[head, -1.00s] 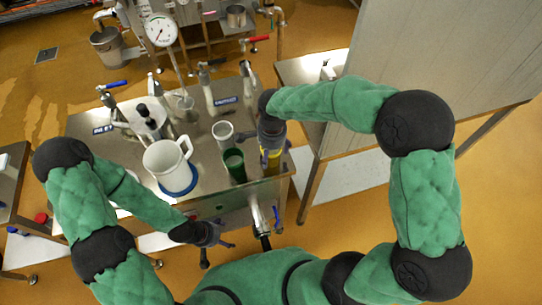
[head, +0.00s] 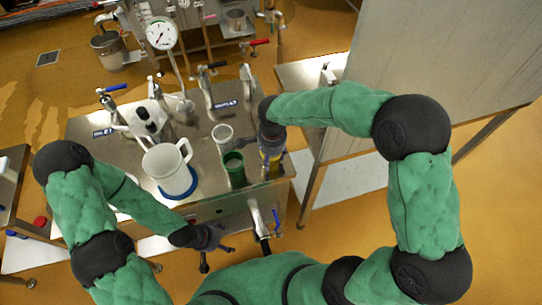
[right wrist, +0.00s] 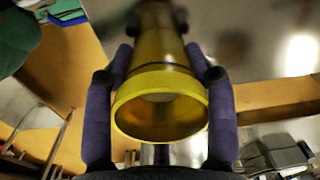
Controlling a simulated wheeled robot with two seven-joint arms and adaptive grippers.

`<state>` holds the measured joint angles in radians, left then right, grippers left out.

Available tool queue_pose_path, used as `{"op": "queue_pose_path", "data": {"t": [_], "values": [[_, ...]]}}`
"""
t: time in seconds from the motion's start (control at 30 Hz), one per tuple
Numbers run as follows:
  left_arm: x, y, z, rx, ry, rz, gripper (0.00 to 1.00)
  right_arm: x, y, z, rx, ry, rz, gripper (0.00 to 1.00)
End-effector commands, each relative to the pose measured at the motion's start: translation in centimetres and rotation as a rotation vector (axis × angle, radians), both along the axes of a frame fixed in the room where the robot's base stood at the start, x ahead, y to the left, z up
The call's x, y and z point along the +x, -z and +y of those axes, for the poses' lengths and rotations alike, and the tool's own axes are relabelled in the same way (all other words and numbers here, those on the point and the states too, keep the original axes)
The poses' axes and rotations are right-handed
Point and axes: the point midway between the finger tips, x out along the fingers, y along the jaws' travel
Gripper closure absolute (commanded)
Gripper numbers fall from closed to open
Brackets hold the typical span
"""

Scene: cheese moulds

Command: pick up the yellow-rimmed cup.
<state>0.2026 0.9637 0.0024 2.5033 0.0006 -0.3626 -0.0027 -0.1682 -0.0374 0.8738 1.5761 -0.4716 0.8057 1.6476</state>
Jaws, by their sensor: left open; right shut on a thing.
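The yellow-rimmed cup fills the middle of the right wrist view, its open yellow rim (right wrist: 160,101) towards the camera. My right gripper (right wrist: 160,85) has one purple finger on each side of the cup and is shut on it. In the head view, the right gripper (head: 271,147) is at the right end of the steel table and hides most of the cup. I cannot tell whether the cup's base touches the table. My left gripper (head: 222,240) is open and empty, in front of the table's near edge.
A green cup (head: 234,168) and a white cup (head: 223,136) stand just left of the right gripper. A white jug (head: 167,170) stands on a blue round base (head: 180,193). Taps and a gauge (head: 161,33) are behind. A tall steel panel (head: 440,60) is at right.

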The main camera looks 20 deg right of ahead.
Motion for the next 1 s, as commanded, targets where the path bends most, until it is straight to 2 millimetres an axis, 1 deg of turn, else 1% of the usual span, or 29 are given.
{"op": "queue_pose_path", "data": {"t": [0.17,0.27,0.37,0.57,0.8,1.0], "values": [[0.0,-0.9,0.0,0.000,0.000,0.000,0.15,0.1,-1.7,0.0,0.001,0.001,-0.004,0.81],[0.0,-1.7,0.0,0.000,0.000,0.000,0.15,0.1,-3.4,0.0,0.001,0.002,-0.005,0.81],[0.0,-2.2,0.0,0.000,0.000,0.000,0.15,1.4,-4.9,0.6,0.001,-0.001,-0.005,0.81],[0.0,-3.9,0.0,0.000,0.000,0.000,0.15,4.8,-9.4,2.2,0.001,-0.001,-0.005,0.81],[0.0,-5.0,0.0,0.000,0.000,0.000,0.15,9.1,-11.2,4.1,0.001,0.000,-0.002,0.81],[0.0,-5.7,0.0,0.000,0.000,0.000,0.15,11.5,-12.3,5.1,0.000,-0.001,-0.003,0.81]]}}
